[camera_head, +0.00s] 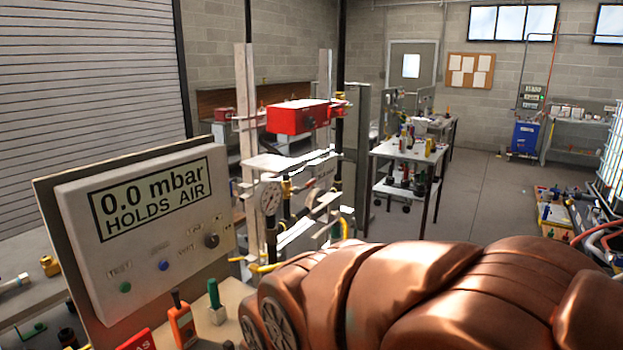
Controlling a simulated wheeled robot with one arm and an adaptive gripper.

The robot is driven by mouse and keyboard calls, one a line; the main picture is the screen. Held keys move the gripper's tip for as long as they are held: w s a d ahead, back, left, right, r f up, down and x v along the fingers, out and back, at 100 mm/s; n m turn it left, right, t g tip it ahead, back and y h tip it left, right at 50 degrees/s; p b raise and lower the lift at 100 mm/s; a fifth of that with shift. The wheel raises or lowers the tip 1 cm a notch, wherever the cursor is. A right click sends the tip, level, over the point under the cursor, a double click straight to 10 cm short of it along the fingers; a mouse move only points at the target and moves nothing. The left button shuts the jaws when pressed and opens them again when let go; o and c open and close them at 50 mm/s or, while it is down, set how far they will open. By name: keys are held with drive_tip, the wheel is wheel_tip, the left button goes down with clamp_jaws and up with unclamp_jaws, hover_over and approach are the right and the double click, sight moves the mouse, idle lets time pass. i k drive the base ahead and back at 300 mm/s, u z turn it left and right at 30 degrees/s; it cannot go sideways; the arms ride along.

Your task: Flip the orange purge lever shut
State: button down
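I cannot make out an orange purge lever for certain in the head view. A pressure gauge (271,197) with a white face stands upright on brass and dark pipework at the middle left. Yellow pipe pieces (268,267) show below it, partly hidden. The white panel (148,220) at the left reads "0.0 mbar HOLDS AIR" and carries a green button, a blue button and a dark knob. My copper-coloured arm fills the lower right and covers what lies behind it. My gripper is not in view.
An orange handheld device (182,325) and a green-handled piece (215,302) stand on the bench before the panel. A red box (297,117) sits on the rack behind the gauge. A white cart (408,150) stands farther back. Open floor (480,195) lies to its right.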

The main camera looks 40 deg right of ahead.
sight(296, 192)
drive_tip(key=z, duration=0.85)
drive_tip(key=k, duration=1.1)
drive_tip(key=z, duration=1.15)
drive_tip(key=i, duration=1.5)
drive_tip(key=u, duration=1.55)
drive_tip(key=i, duration=0.6)
drive_tip(key=u, duration=0.65)
